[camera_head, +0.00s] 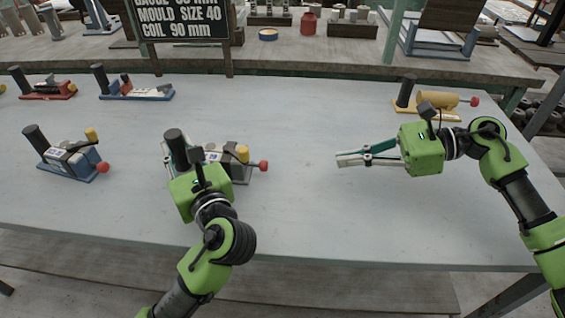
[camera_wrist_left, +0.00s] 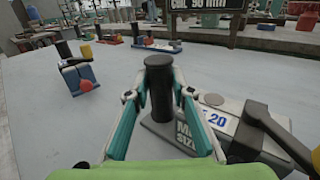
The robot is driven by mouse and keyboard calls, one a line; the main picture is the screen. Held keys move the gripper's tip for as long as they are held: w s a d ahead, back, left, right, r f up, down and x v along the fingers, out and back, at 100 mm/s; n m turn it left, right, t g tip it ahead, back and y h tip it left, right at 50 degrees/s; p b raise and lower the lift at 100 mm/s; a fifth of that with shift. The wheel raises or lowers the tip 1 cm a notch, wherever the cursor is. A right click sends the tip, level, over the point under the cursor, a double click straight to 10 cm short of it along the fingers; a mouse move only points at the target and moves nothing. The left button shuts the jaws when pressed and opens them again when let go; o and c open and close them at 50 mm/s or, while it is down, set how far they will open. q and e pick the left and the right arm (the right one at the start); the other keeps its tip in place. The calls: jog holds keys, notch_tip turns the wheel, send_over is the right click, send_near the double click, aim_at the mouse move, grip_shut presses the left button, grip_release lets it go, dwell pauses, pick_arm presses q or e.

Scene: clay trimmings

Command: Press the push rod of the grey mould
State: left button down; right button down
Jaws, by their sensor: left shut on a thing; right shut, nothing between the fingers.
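The grey mould (camera_head: 239,176) stands on the table left of centre, with a black post (camera_head: 176,143) at its left end, a yellow knob (camera_head: 242,153) and a red ball (camera_head: 263,166) at its right end. The ball appears to be the end of its push rod. My left gripper (camera_wrist_left: 158,90) is shut on the upright black post, one finger on each side.
A blue mould (camera_head: 72,164) with a red ball stands at the left. A red mould (camera_head: 48,91) and another blue mould (camera_head: 137,92) stand at the back left, a yellow mould (camera_head: 430,108) at the back right. A dark sign (camera_head: 182,18) stands behind. The table's front middle is clear.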

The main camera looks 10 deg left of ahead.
send_near(267, 163)
jog(key=a+f, duration=0.2)
jog(key=a, duration=0.1)
jog(key=a+f, duration=0.1)
jog(key=a, duration=0.1)
jog(key=shift+w, duration=0.15)
jog(key=shift+a+f, duration=0.1)
jog(key=shift+a, duration=0.6)
jog(key=shift+a, duration=1.45)
pick_arm(q)
jog(key=shift+d, duration=0.1)
pick_arm(e)
jog(key=v, duration=0.9)
jog(key=f+v, duration=0.1)
jog(key=v, duration=0.4)
jog(key=shift+d, duration=0.2)
jog(key=shift+f, duration=0.1)
